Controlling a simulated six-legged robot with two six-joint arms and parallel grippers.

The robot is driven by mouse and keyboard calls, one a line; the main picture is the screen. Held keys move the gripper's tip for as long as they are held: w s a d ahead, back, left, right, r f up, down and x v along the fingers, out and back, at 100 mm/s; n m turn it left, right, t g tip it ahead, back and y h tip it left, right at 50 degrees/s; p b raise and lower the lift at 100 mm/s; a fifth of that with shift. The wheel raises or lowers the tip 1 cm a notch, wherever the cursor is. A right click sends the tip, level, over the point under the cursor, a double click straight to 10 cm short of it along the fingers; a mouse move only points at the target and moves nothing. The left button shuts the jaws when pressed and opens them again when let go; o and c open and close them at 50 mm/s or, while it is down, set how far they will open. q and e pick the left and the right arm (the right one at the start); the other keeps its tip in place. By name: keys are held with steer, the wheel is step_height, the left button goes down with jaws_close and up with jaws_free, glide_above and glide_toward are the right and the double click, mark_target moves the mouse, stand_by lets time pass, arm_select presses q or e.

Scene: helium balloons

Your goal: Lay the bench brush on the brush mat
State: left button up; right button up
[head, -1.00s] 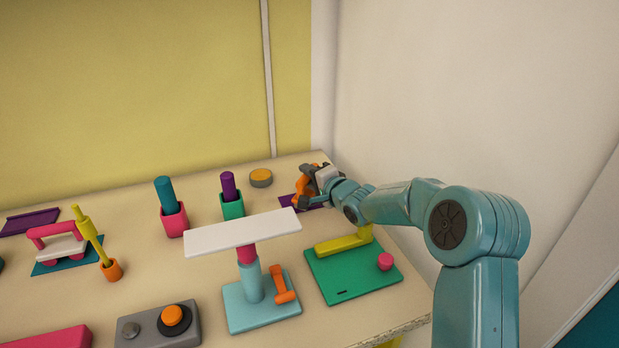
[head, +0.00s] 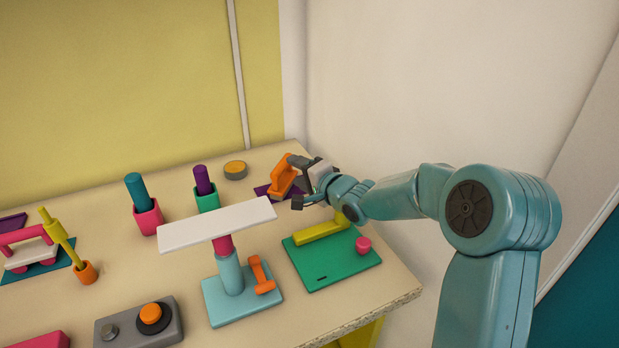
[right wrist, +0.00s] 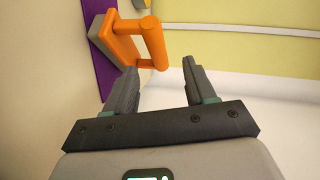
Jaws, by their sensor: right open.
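The bench brush (head: 283,176), orange with a handle and a grey underside, is at the far right of the bench. It rests on the purple brush mat (head: 262,190), and it also shows in the right wrist view (right wrist: 122,40), with the purple mat (right wrist: 101,62) under it. My right gripper (head: 297,182) is open and empty beside the brush, on its right. In the right wrist view the two fingers (right wrist: 158,75) stand apart, with the brush handle just beyond their tips and not between them. My left gripper is not in view.
A white-topped stand (head: 218,225) is left of my arm. A green board (head: 335,260) with a yellow bar (head: 318,232) lies beneath my forearm. Pink (head: 148,218) and green (head: 207,200) holders and a round orange-topped puck (head: 235,170) are near. A wall rises at the right.

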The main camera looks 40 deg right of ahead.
steer(key=v, duration=0.5)
stand_by(0.4)
